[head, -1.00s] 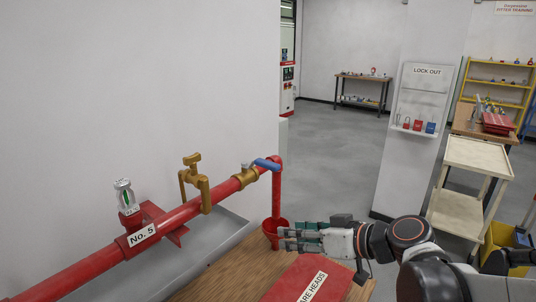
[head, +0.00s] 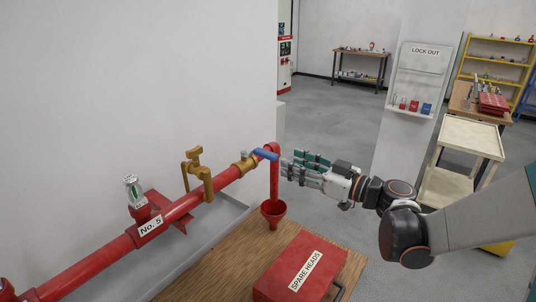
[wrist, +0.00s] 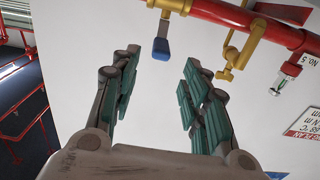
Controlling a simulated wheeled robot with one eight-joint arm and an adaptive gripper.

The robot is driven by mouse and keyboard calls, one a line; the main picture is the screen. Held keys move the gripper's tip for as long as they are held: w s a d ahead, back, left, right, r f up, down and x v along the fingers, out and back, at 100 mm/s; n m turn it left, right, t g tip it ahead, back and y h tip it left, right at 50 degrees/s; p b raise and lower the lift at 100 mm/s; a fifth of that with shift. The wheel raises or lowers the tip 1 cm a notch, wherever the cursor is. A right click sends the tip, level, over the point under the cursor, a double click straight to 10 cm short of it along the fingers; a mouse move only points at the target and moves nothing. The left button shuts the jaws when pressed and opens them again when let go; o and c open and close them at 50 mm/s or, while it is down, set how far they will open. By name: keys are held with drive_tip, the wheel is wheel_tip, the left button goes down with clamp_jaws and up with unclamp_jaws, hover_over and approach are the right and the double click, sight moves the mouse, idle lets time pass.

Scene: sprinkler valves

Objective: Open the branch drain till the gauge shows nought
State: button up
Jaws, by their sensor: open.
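The red branch pipe (head: 85,258) runs along the wall with a "No. 5" label (head: 150,225). A small silver cylinder with a green stripe (head: 134,188), perhaps the gauge, stands on it; its reading is too small to tell. A brass valve (head: 243,165) near the pipe's end carries a blue lever (head: 265,154), lying roughly along the pipe. My gripper (head: 298,166) is open and empty, just right of the red downpipe (head: 274,185). In the wrist view the blue lever (wrist: 161,50) shows beyond and between my open fingers (wrist: 160,72), apart from them.
A brass fitting with a tap (head: 197,175) stands on the pipe left of the lever. A red "SPARE HEADS" box (head: 300,267) lies on the wooden bench (head: 215,265) below. Open floor lies behind my arm.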

sight(277, 157)
drive_tip(key=x, duration=0.9)
drive_tip(key=shift+w+a+b, duration=0.15)
drive_tip(key=shift+a+b, duration=0.05)
drive_tip(key=shift+b, duration=0.2)
clamp_jaws()
